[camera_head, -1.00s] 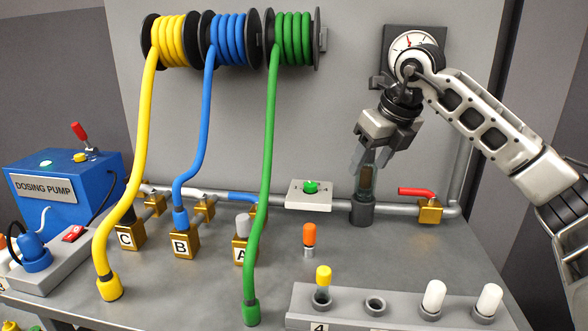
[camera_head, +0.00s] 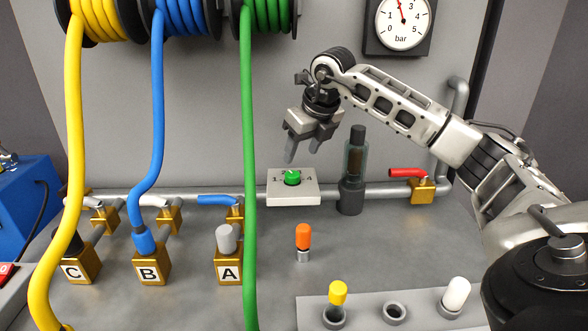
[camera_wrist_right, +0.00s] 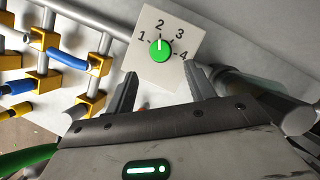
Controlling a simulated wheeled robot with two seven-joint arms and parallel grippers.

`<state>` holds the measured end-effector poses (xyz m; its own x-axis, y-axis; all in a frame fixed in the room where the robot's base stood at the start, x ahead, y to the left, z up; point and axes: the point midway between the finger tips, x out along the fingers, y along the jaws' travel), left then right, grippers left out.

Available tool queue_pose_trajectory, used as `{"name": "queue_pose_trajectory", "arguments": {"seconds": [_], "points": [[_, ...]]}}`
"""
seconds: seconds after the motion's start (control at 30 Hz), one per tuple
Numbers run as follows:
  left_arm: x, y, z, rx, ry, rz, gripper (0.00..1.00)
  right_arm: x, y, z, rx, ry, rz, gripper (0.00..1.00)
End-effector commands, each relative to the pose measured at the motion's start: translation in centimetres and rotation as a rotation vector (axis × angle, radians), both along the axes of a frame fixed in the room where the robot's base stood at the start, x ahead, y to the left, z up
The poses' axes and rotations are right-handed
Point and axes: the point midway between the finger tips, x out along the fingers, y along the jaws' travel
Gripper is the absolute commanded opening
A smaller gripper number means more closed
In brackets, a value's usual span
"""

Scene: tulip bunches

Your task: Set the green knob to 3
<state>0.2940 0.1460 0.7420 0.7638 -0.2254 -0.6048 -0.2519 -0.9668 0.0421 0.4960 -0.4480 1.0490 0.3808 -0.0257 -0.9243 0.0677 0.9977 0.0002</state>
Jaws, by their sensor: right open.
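The green knob (camera_head: 292,178) sits on a small white plate (camera_head: 308,193) at the back of the bench. In the right wrist view the knob (camera_wrist_right: 160,50) is clear, with the numbers 1 to 4 around it on the plate (camera_wrist_right: 143,68). Its white mark points about at 2. My right gripper (camera_head: 303,150) is open and empty, above the knob and apart from it in the head view. In the right wrist view its fingertips (camera_wrist_right: 161,76) show on either side just below the knob. My left gripper is not in view.
A dark-topped glass cylinder (camera_head: 354,160) stands right of the plate, close to my right gripper. A red-handled valve (camera_head: 421,187) is further right. The green hose (camera_head: 249,150) hangs to the left. An orange-capped piece (camera_head: 303,240) stands in front of the plate.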

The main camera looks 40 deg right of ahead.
Motion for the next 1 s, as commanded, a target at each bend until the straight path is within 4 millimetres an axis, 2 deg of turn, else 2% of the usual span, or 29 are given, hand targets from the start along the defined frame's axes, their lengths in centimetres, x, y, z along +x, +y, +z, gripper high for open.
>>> {"name": "queue_pose_trajectory", "arguments": {"seconds": [0.1,0.33,0.5,0.77,0.8,0.93,0.97,1.0], "points": [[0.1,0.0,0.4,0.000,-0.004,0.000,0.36,1.0,0.0,-2.4,0.001,0.004,0.000,0.54],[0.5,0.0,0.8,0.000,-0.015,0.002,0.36,2.3,-0.1,-5.7,0.001,0.002,-0.001,0.54],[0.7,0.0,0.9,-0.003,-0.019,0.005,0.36,2.8,-0.2,-6.7,0.000,0.000,0.000,0.54],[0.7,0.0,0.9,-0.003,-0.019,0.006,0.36,2.8,-0.2,-6.8,0.000,-0.001,0.001,0.54],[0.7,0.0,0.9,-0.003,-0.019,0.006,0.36,2.8,-0.2,-6.8,0.000,-0.001,0.001,0.51],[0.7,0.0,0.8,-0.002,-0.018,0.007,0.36,2.8,-0.2,-6.8,0.000,-0.001,0.001,0.15],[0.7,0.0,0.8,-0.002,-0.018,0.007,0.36,2.8,-0.2,-6.8,0.000,-0.001,0.000,0.09],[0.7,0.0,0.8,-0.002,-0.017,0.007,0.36,2.8,-0.2,-6.8,0.000,-0.001,0.000,0.09]]}}
